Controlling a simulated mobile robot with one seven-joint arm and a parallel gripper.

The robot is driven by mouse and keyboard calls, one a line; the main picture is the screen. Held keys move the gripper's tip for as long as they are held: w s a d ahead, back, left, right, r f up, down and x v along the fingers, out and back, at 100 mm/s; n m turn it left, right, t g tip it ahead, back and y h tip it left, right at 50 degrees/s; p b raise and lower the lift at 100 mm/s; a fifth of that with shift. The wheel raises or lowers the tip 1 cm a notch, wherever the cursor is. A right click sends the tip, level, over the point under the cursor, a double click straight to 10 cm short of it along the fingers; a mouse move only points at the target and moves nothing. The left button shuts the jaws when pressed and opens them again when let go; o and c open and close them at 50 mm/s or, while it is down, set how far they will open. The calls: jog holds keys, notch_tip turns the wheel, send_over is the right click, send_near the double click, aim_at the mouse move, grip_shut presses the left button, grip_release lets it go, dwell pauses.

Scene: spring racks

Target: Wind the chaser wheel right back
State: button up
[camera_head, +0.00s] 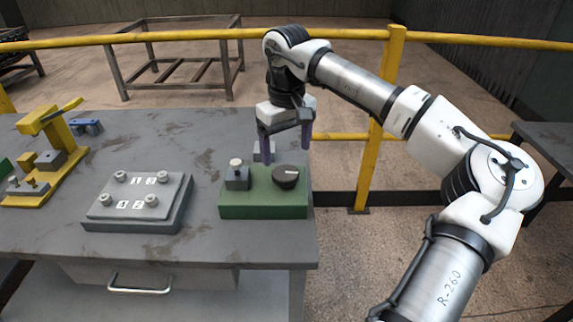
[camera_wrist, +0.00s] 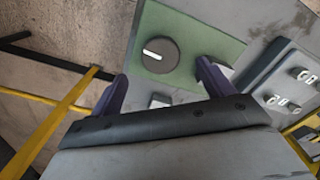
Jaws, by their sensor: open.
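A round black dial (camera_head: 286,176), likely the chaser wheel, sits on top of a green box (camera_head: 262,206) at the table's right front. In the wrist view the dial (camera_wrist: 160,56) bears a short white mark near its left rim. My gripper (camera_head: 287,153) points down above the back of the green box, its two purple fingers apart and empty. In the wrist view my gripper (camera_wrist: 160,82) has the dial beyond its fingertips, between their lines but not touched by them. The dial's underside is hidden.
A numbered grey panel (camera_head: 139,200) with several knobs lies further left, then a yellow press (camera_head: 50,150). A yellow rail (camera_head: 364,165) stands behind the table's right edge.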

aim_at(286, 174)
notch_tip(286, 174, up, 8)
jog(key=shift+f, duration=0.15)
jog(key=shift+f, duration=0.1)
